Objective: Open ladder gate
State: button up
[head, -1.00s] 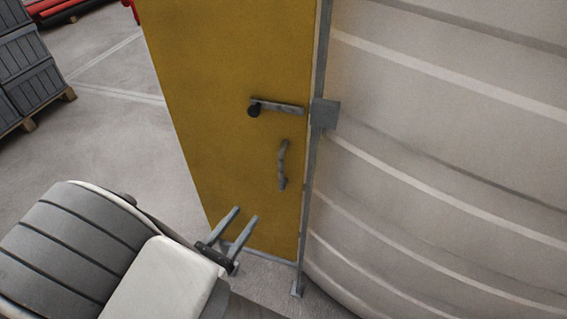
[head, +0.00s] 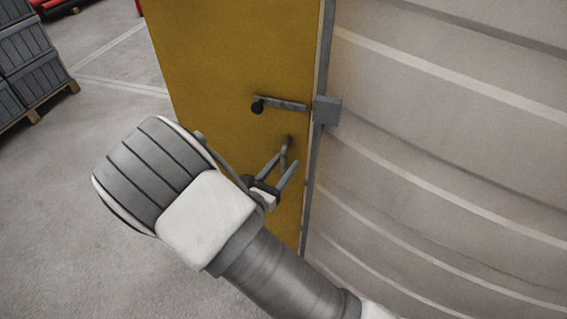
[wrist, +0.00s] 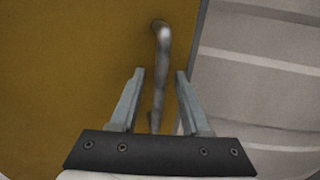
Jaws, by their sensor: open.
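The yellow gate panel (head: 215,70) stands upright and looks shut against a grey post. A dark-knobbed latch lever (head: 282,104) lies across its right side, with its end close to a grey block on the post. Below it is a grey vertical pull handle (head: 287,144), partly hidden by my gripper. My gripper (head: 282,162) is open in front of this handle. In the wrist view the handle (wrist: 162,50) runs between the two fingers (wrist: 160,72), its lower end low between them. I cannot tell whether either finger touches it.
The grey post with its latch block (head: 326,111) stands right of the gate. A large ribbed pale tank (head: 450,150) fills the right side. Dark crates on a pallet (head: 30,65) stand at the far left. Grey floor is free left of the gate.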

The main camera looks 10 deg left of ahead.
jog(key=shift+w, duration=0.1)
grip_shut()
dwell(1.4)
